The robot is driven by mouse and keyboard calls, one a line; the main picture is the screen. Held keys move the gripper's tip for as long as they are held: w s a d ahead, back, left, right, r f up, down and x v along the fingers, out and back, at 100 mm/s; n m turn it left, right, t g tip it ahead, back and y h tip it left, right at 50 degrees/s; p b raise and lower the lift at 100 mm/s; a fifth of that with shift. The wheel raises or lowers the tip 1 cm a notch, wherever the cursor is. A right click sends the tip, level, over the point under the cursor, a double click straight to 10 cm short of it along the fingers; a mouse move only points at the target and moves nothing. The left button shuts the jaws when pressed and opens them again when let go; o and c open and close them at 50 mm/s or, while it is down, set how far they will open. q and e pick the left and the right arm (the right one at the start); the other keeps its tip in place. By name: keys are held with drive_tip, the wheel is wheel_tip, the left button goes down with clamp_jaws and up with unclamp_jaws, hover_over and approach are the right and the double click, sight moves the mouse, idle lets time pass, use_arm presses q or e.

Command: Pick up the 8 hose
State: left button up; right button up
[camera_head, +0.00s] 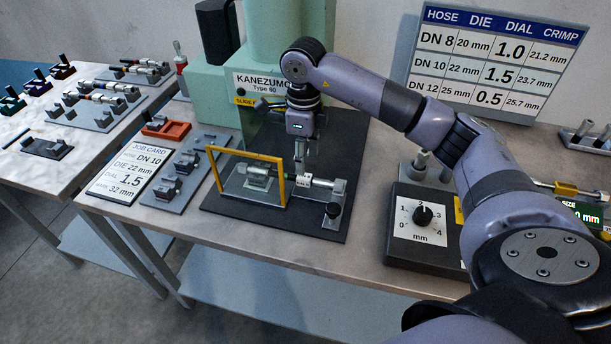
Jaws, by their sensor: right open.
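A short dark hose (321,183) with metal ends and a small white tag lies across the fixture in front of the green press. The tag is too small to read surely. My right gripper (306,167) points down at this hose from above and is open. Its fingertips are close to the tag; I cannot tell whether they touch or straddle the hose. More hoses (98,98) with coloured bands and metal ends lie on a grey rack on the left table. Their sizes cannot be read. My left gripper is not in view.
A yellow frame (284,186) stands upright at the fixture's left, near my right gripper. The green press (207,96) rises behind. A job card (125,172) reading DN 10 and a grey die rack (189,163) lie left. A dial box (428,228) stands right.

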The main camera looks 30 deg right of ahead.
sight(305, 176)
drive_tip(key=shift+w+f, duration=0.2)
drive_tip(key=shift+f, duration=0.75)
drive_tip(key=shift+d+f+p, duration=0.25)
drive_tip(key=shift+f+p, duration=0.8)
drive_tip(key=shift+p, duration=0.1)
wheel_tip(305, 176, down, 3)
drive_tip(key=shift+w+r+p, duration=0.1)
drive_tip(key=shift+r+p, duration=0.1)
drive_tip(key=shift+p, duration=0.1)
drive_tip(key=shift+d+f, duration=0.1)
drive_tip(key=shift+f, duration=0.15)
drive_tip(key=shift+c, duration=0.9)
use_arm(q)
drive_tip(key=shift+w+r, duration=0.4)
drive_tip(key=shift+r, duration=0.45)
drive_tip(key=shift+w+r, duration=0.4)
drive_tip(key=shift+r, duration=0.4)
use_arm(e)
clamp_jaws()
